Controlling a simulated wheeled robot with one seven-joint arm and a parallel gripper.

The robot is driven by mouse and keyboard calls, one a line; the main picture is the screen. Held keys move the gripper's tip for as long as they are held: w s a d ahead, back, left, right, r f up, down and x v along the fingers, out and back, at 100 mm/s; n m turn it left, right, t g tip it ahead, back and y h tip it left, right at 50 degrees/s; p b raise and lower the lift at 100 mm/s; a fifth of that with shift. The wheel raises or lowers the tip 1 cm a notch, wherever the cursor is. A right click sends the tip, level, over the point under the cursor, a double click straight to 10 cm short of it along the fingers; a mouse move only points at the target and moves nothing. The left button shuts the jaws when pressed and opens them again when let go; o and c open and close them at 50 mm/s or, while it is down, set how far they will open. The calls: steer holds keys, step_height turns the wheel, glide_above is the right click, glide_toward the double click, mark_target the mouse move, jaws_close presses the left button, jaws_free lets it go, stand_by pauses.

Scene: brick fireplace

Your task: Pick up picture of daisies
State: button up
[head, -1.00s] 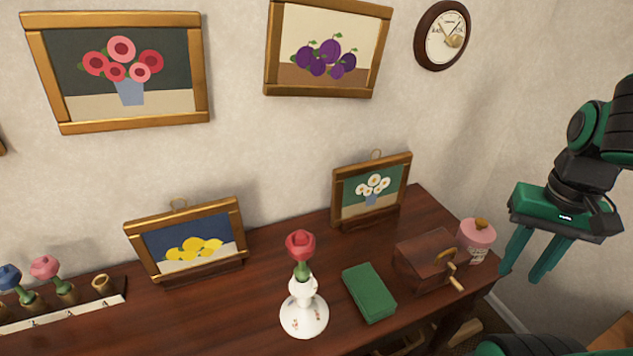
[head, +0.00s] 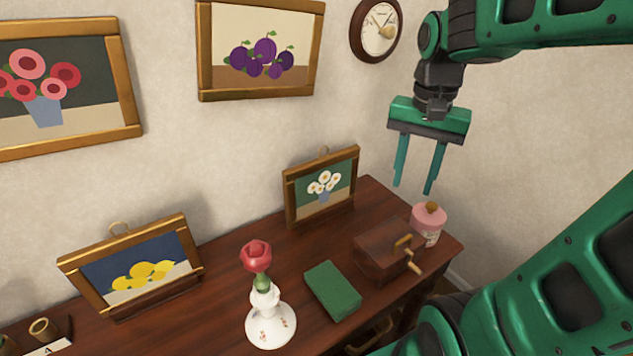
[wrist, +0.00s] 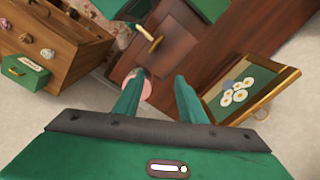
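The picture of daisies (head: 322,187) is a small gold-framed picture of white flowers on green, with a hanging ring on top. It leans upright at the back of the wooden desk, near the wall. In the wrist view the picture of daisies (wrist: 243,92) lies to the right of the fingers, apart from them. My gripper (head: 413,190) points down, open and empty, above and to the right of the picture in the head view, over the desk's right end. Its two green fingers also show in the wrist view (wrist: 160,85).
A pink jar (head: 428,222) and a wooden box with a crank (head: 385,250) stand near the picture. A green book (head: 333,290), a white vase with a red rose (head: 270,325) and a picture of lemons (head: 140,268) are further left. A chest of drawers (wrist: 50,40) shows in the wrist view.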

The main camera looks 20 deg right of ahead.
steer(key=w+a+r+m, duration=0.2)
steer(key=w+a+r, duration=0.15)
steer(key=w, duration=0.25)
steer(key=w+a+r+m, duration=0.1)
steer(key=w+a+r, duration=0.1)
steer(key=w+a, duration=0.3)
steer(key=m, duration=0.3)
glide_above(307, 163)
steer(key=f, duration=0.3)
steer(key=shift+s+d+f, duration=0.15)
steer(key=shift+s+f, duration=0.05)
steer(key=shift+f, duration=0.2)
steer(key=f, duration=0.5)
steer(key=shift+w, duration=0.2)
jaws_close()
